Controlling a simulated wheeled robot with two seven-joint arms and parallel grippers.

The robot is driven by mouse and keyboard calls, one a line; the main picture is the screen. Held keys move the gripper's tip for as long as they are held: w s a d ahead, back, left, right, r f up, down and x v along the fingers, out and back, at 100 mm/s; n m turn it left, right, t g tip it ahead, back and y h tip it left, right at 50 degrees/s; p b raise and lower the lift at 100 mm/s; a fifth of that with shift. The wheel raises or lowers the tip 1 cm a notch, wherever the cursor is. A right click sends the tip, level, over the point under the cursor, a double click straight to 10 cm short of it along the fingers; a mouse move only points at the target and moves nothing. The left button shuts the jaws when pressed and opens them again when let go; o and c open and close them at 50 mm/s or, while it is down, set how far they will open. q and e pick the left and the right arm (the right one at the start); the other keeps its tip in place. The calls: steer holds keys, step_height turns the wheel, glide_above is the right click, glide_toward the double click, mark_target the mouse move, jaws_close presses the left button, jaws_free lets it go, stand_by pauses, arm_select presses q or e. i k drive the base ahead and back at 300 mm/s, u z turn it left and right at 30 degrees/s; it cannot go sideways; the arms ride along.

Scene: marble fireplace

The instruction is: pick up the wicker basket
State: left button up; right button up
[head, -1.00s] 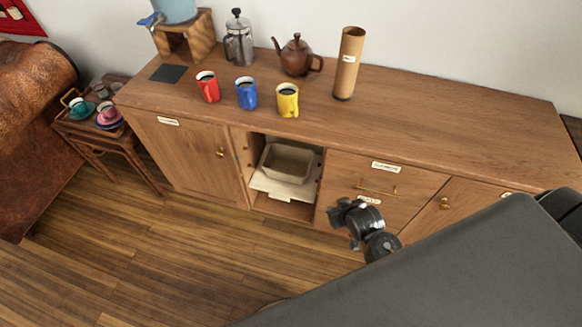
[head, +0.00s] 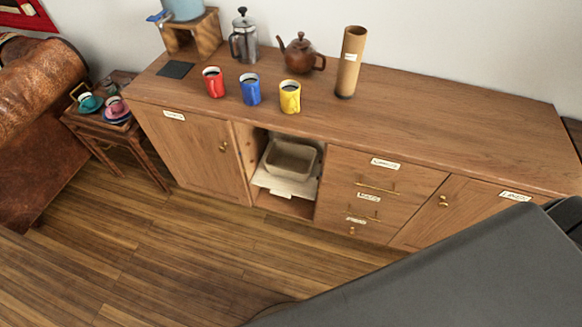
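A beige, open-topped container (head: 286,172), which looks like the wicker basket, sits upright in the open compartment of the wooden sideboard. It rests on a pale board (head: 279,184) that has a label at its front edge. Its weave is too small to make out. The inside that shows looks empty. Neither of my grippers is in view.
The sideboard (head: 430,125) has a closed door on the left and drawers right of the compartment. Red (head: 213,82), blue (head: 250,89) and yellow (head: 290,97) mugs stand on top. A small side table (head: 117,139) stands at left. The wooden floor (head: 190,250) in front is clear.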

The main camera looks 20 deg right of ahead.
mark_target(285, 159)
steer(key=k, duration=0.5)
steer(key=u, duration=0.45)
steer(key=i, duration=1.55)
steer(key=z, duration=0.45)
